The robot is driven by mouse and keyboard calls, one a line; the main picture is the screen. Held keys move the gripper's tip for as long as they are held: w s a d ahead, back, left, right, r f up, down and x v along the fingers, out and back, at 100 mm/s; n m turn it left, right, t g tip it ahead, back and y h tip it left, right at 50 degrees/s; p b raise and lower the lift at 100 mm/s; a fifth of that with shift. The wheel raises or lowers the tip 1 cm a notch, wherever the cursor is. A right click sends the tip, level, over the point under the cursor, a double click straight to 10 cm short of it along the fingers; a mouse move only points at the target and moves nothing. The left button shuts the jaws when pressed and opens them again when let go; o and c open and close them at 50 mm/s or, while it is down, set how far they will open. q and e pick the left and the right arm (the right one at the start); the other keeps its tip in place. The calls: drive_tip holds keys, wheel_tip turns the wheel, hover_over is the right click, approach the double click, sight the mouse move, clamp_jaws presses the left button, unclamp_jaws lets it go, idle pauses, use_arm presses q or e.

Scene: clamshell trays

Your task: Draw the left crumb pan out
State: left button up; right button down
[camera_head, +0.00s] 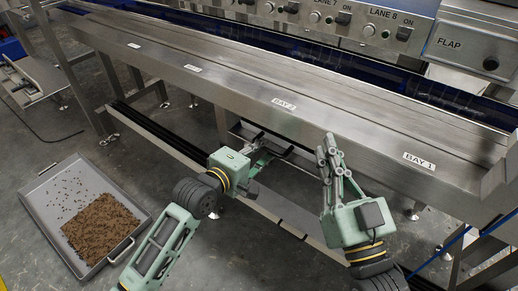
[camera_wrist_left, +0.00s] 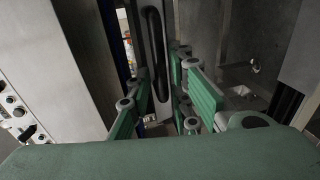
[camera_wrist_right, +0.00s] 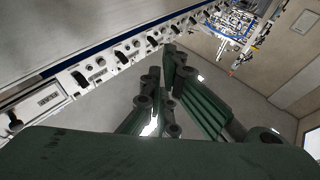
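A shallow steel pan (camera_head: 43,208) with brown crumbs lies on the floor at the left, its handle toward me. The long steel bench (camera_head: 330,120) has a lower rail and legs beneath. The floor between the pan and bench is mostly clear.

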use_arm(q)
clamp_jaws()
idle(0.4)
